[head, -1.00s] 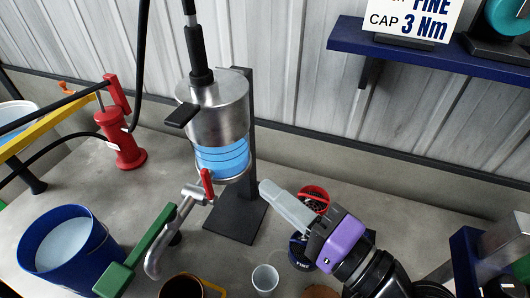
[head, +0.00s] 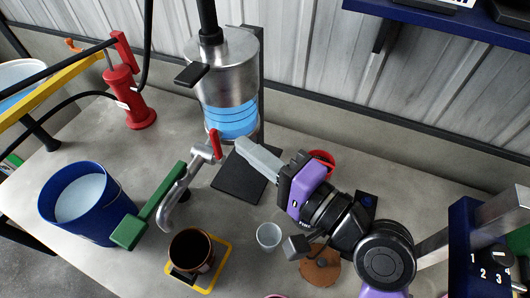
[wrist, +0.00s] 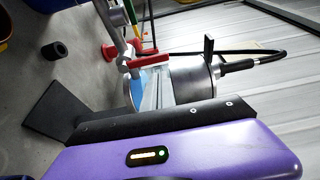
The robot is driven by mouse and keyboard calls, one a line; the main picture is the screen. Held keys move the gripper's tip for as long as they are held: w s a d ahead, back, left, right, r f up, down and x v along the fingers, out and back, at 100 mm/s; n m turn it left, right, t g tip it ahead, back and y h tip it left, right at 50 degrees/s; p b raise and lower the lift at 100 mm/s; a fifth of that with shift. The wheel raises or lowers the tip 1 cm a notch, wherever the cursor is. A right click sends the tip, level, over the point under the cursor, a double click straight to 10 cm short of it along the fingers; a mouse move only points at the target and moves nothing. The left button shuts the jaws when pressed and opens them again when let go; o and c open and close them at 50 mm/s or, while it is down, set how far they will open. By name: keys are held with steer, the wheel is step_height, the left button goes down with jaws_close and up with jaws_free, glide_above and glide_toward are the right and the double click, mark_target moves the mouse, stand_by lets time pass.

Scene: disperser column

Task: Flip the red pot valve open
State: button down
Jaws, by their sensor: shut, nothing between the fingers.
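The pot is a metal cylinder (head: 228,70) with a blue liquid band, on a dark stand. Its small red valve lever (head: 216,146) stands at the foot of the pot, above the metal outlet pipe. In the wrist view the red lever (wrist: 150,61) lies crosswise just beyond the fingers. My gripper (head: 241,146) is purple with pale grey fingers, shut and empty. Its tips are just right of the red lever in the head view, under the pot's lower edge. In the wrist view the fingers (wrist: 152,92) point at the lever. I cannot tell whether they touch it.
A red pump (head: 127,95) stands back left.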

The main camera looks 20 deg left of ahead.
mark_target(217, 147)
steer(key=p+x, duration=0.1)
steer(key=x, duration=0.3)
steer(key=shift+w+a, duration=0.15)
steer(key=shift+a, duration=0.1)
steer(key=shift+b, duration=0.3)
